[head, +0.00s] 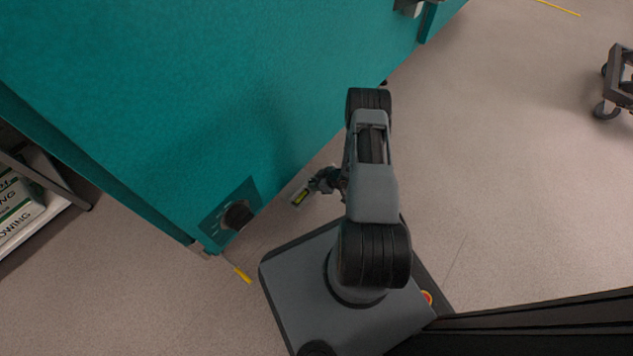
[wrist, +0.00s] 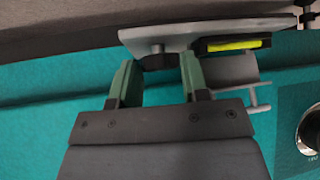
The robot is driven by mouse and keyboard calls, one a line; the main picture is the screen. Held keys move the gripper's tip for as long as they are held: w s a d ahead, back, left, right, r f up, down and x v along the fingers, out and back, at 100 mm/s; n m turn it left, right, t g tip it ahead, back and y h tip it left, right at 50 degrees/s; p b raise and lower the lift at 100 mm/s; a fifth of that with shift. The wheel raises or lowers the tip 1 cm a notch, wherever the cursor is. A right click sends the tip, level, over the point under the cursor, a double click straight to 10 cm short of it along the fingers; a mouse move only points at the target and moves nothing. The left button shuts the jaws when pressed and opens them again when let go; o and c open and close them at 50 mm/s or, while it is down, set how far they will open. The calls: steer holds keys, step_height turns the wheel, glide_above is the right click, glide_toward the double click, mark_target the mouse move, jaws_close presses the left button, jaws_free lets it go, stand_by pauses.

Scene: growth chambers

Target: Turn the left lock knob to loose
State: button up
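My gripper (wrist: 160,72) shows two green fingers set apart in the wrist view. A small knob with a grey stem and dark sides (wrist: 158,49) lies between or just beyond their tips; I cannot tell whether they touch it. It sits on a grey plate (wrist: 205,29) with a yellow-green strip (wrist: 234,44) to its right. In the head view, my gripper (head: 322,182) is low beside the teal cabinet (head: 220,80), next to that yellow-green strip (head: 300,197). The small knob is hidden there, and its setting cannot be read.
A larger black dial (head: 238,214) on a dark plate is on the cabinet's lower corner; it shows in part at the wrist view's right edge (wrist: 313,130). A shelf with boxes (head: 18,205) is at left. A wheeled cart (head: 620,80) stands at far right. Floor between is clear.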

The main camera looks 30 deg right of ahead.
steer(key=shift+c, duration=1.4)
steer(key=n, duration=0.1)
steer(key=n+g+y, duration=0.1)
steer(key=n+b, duration=0.1)
steer(key=shift+w+d+f+g+y, duration=0.1)
steer(key=shift+w+d+g+y, duration=0.1)
steer(key=shift+w+g+y, duration=0.1)
steer(key=n+g, duration=0.1)
steer(key=n+g+y, duration=0.1)
steer(key=n, duration=0.1)
steer(key=n+g+b, duration=0.1)
steer(key=shift+w+d+n+y, duration=0.1)
steer(key=shift+w+n+y, duration=0.15)
steer(key=shift+n+y, duration=0.05)
steer(key=n+g, duration=0.1)
steer(key=n, duration=0.1)
steer(key=n+g, duration=0.2)
steer(key=shift+w+g, duration=0.3)
steer(key=shift+w, duration=0.05)
steer(key=shift+w+a+n+g, duration=0.1)
steer(key=shift+n+g, duration=0.55)
steer(key=shift+n, duration=0.3)
steer(key=shift+w+a+n+g, duration=0.1)
steer(key=shift+n+g, duration=0.55)
steer(key=shift+n, duration=0.3)
